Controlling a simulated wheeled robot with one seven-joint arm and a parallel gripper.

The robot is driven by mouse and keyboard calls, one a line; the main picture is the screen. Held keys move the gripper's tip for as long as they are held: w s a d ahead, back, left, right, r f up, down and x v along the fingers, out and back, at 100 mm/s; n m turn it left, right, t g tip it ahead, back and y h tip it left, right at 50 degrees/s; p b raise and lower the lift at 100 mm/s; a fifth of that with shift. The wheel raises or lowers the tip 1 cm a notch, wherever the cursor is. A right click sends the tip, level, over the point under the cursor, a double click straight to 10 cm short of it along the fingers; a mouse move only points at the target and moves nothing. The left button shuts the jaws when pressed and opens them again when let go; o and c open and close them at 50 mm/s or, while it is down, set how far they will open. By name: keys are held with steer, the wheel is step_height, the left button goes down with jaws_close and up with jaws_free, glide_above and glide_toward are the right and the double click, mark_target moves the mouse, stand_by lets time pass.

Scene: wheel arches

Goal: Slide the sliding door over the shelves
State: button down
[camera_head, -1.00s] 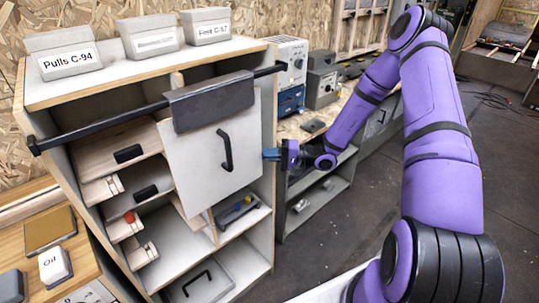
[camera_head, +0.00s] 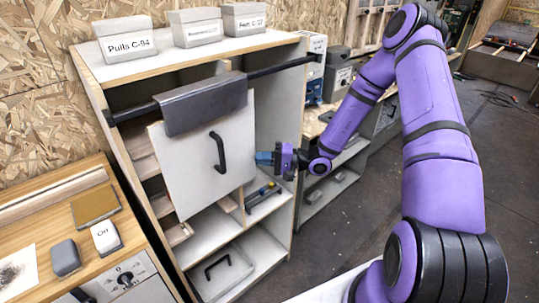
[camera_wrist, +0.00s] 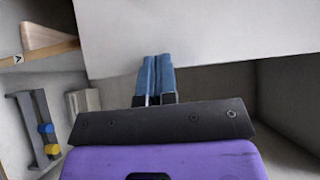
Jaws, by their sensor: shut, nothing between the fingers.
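The white sliding door (camera_head: 190,165) hangs from a dark bracket (camera_head: 205,104) on the black rail (camera_head: 285,65) across the cabinet front. It has a black vertical handle (camera_head: 218,152). It covers much of the left shelves (camera_head: 180,232), whose edges show at its left and below. My gripper (camera_head: 262,158) is at the door's right edge, right of the handle, with its blue fingers closed and empty. In the wrist view the fingers (camera_wrist: 156,72) reach up to the pale door panel (camera_wrist: 200,30). I cannot tell whether they touch it.
Labelled boxes (camera_head: 125,40) stand on the cabinet top. The cabinet's upper right section is open, with a tool with blue and yellow parts (camera_head: 262,193) on a shelf below. A wooden bench (camera_head: 50,205) stands front left. Clear floor (camera_head: 350,220) lies to the right.

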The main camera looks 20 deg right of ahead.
mark_target(243, 163)
steer(key=a, duration=0.1)
steer(key=s+a, duration=0.1)
steer(key=a, duration=0.1)
steer(key=shift+s+a, duration=0.1)
steer(key=shift+a, duration=0.2)
